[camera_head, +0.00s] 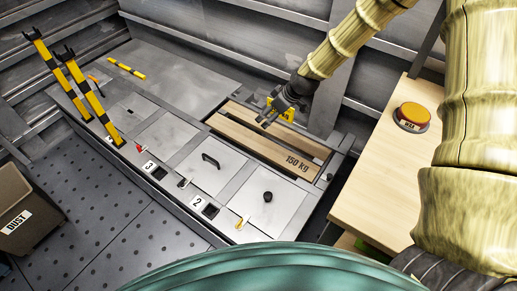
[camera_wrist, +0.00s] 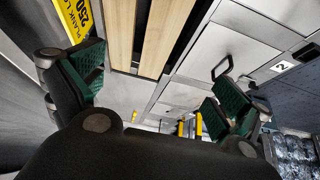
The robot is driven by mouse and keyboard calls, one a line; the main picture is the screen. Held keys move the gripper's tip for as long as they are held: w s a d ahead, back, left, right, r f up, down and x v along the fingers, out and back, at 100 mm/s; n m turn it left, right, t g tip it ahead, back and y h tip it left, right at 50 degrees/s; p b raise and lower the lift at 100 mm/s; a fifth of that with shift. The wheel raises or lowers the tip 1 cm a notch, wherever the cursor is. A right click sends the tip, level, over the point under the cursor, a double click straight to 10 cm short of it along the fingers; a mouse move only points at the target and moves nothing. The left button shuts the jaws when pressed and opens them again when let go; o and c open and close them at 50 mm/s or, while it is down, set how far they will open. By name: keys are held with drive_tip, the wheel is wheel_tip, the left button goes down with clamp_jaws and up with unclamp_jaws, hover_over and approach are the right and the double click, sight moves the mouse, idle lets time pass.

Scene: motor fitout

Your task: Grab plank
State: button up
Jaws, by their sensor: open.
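Light wooden planks lie side by side in a dark recess of the grey floor unit. The front plank (camera_head: 250,139) carries a "150 kg" mark at its right end, and a rear plank (camera_head: 241,112) lies behind it. In the wrist view two planks show, a left plank (camera_wrist: 119,32) and a right plank (camera_wrist: 163,38), with a dark gap between them. My gripper (camera_head: 268,114) is above the planks, open and empty. In the wrist view its green-padded fingers (camera_wrist: 157,88) are wide apart, with no plank between them. The exact height above the planks is unclear.
A yellow plank sign (camera_wrist: 75,16) stands beside the recess, partly behind my gripper in the head view. A wooden table (camera_head: 363,190) with an orange button (camera_head: 412,113) is at right. Yellow-black posts (camera_head: 91,98) and a dust bin (camera_head: 22,210) are at left. Handled metal lids (camera_head: 207,165) lie in front.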

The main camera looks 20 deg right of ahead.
drive_tip(key=b, duration=0.9)
approach(259, 143)
drive_tip(key=shift+w+r+b+x, duration=0.15)
drive_tip(key=shift+b+x, duration=0.1)
drive_tip(key=shift+x, duration=0.65)
drive_tip(key=shift+w+r+b+x, duration=0.1)
drive_tip(key=shift+w+b+x, duration=0.1)
drive_tip(key=shift+x, duration=0.65)
drive_tip(key=shift+s+b+x, duration=0.2)
drive_tip(key=shift+b+x, duration=0.25)
drive_tip(key=shift+x, duration=0.9)
drive_tip(key=shift+s+b+x, duration=0.2)
drive_tip(key=shift+b+x, duration=0.25)
drive_tip(key=shift+x, duration=0.95)
drive_tip(key=shift+f, duration=0.15)
drive_tip(key=c, duration=1.5)
